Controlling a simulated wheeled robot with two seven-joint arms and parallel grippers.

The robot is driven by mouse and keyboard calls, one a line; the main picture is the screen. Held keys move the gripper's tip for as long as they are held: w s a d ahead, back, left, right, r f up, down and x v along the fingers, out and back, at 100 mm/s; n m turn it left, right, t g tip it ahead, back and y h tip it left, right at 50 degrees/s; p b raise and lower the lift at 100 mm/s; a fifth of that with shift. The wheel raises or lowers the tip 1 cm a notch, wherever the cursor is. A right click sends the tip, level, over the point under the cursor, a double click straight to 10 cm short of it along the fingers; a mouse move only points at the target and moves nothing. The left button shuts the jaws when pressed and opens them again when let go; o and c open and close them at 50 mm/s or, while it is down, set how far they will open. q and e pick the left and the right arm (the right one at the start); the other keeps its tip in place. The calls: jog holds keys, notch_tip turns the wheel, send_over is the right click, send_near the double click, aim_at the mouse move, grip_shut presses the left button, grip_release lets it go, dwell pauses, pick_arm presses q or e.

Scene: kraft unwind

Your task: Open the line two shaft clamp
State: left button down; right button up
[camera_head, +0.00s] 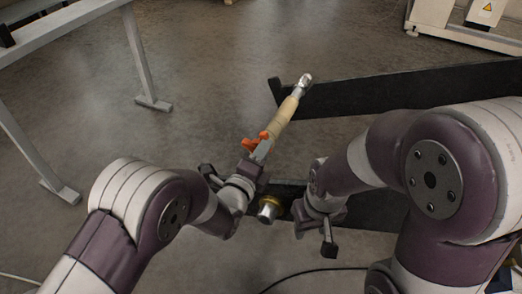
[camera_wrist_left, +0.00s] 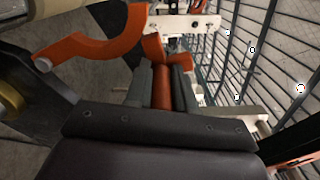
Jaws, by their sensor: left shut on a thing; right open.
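The clamp's orange lever (camera_head: 250,144) shows at the near end of a tan shaft (camera_head: 283,117) with a shiny metal tip, in the head view. My left gripper (camera_head: 260,153) is at this lever. In the left wrist view a curved orange piece (camera_wrist_left: 100,47) reaches to the left, and my left gripper (camera_wrist_left: 162,88) is shut on an orange part between its two dark fingers. My right gripper (camera_head: 314,226) is open and empty, to the right of the left one and apart from the lever. The clamp's inner parts are hidden.
Long black beams (camera_head: 400,90) run behind and below the arms. A grey metal frame (camera_head: 142,55) stands at the left and a white cabinet (camera_head: 465,25) at the back right. Grey floor lies open between.

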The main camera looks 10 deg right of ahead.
pick_arm(q)
jog(key=c, duration=1)
grip_release()
jog(key=shift+o, duration=0.2)
jog(key=p+v, duration=0.3)
jog(key=v, duration=0.9)
jog(key=shift+s+a, duration=0.15)
jog(key=shift+s, duration=0.2)
